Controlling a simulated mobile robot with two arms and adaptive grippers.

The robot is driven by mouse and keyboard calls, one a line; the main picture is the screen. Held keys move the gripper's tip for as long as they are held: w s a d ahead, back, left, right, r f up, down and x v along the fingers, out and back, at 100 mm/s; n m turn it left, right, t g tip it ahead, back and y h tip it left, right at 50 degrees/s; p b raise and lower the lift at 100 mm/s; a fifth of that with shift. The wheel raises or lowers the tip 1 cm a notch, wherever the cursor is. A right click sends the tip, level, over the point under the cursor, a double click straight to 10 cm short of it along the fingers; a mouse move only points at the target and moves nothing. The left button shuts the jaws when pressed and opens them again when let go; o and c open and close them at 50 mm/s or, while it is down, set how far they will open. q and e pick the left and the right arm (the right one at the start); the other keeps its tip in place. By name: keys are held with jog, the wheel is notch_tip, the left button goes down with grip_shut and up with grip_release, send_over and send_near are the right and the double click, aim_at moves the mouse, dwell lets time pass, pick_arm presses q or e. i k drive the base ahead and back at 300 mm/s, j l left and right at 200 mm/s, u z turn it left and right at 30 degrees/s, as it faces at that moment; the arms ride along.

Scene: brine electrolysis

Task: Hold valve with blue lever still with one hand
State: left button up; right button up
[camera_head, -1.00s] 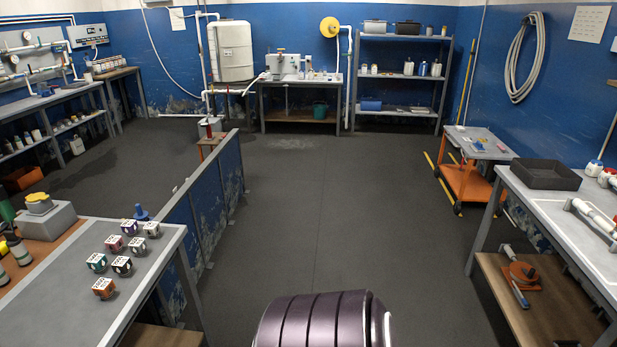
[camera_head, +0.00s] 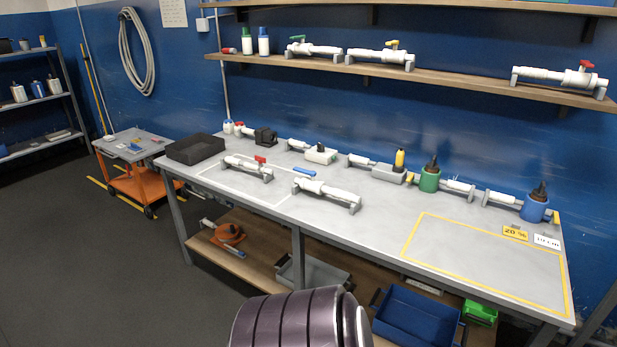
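The valve with the blue lever (camera_head: 326,190) lies on the grey workbench, a white pipe piece on grey supports with the blue lever at its upper left end. To its left a similar white valve with a red lever (camera_head: 248,168) lies on the bench, apart from it. Neither of my grippers shows in the head view, and nothing touches the blue-lever valve.
The workbench (camera_head: 385,222) carries a black tray (camera_head: 195,149) at its left and a yellow-outlined area at its right. Several pipe pieces and green and blue containers line its back. A shelf (camera_head: 450,80) with more valves hangs above. An orange cart (camera_head: 140,185) stands left.

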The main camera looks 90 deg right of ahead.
aim_at(312, 174)
jog(key=z, duration=2.9)
jog(key=i+j, duration=0.6)
jog(key=i, duration=0.15)
jog(key=z, duration=0.05)
